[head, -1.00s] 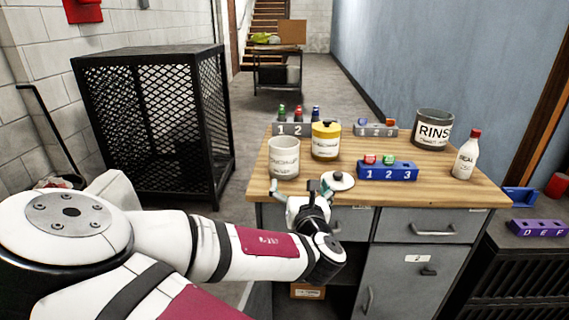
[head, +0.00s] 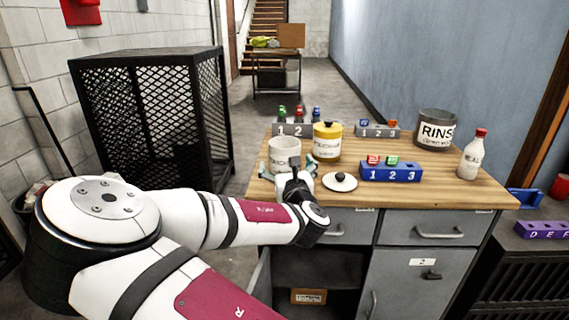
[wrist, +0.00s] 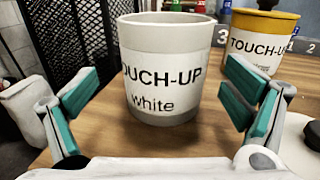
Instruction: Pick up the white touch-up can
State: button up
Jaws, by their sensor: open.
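The white touch-up can (head: 284,150) stands upright near the front left of the wooden bench top. In the wrist view the can (wrist: 160,70) reads "TOUCH-UP white" and stands between my spread fingers, a little beyond their tips. My gripper (head: 289,172) is open and empty, low over the bench at the near side of the can. In the wrist view its teal finger pads (wrist: 160,100) flank the can with a gap on both sides. My gripper hides the lower part of the can in the head view.
A yellow touch-up can (head: 327,141) stands close behind right of the white can. A round white lid (head: 340,182) lies to the right of my gripper. A blue numbered rack (head: 391,172), a RINSE pot (head: 436,128) and a white bottle (head: 473,155) stand further right.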

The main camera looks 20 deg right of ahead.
aim_at(282, 140)
jog(key=w, duration=0.2)
jog(key=w+d+b, duration=0.1)
jog(key=w, duration=0.1)
jog(key=shift+w+f, duration=0.1)
jog(key=shift+w, duration=0.3)
jog(key=c, duration=1.5)
jog(key=shift+c, duration=0.5)
jog(key=shift+r, duration=0.7)
notch_tip(282, 140, up, 2)
jog(key=shift+r+p, duration=0.1)
jog(key=shift+p, duration=0.55)
jog(key=s+d+r+p, duration=0.1)
jog(key=s+d+p, duration=0.1)
jog(key=s+p, duration=0.6)
jog(key=s, duration=0.7)
jog(key=shift+s+d+r+p, duration=0.2)
jog(key=shift+s+r+p, duration=0.1)
jog(key=shift+s+p, duration=0.1)
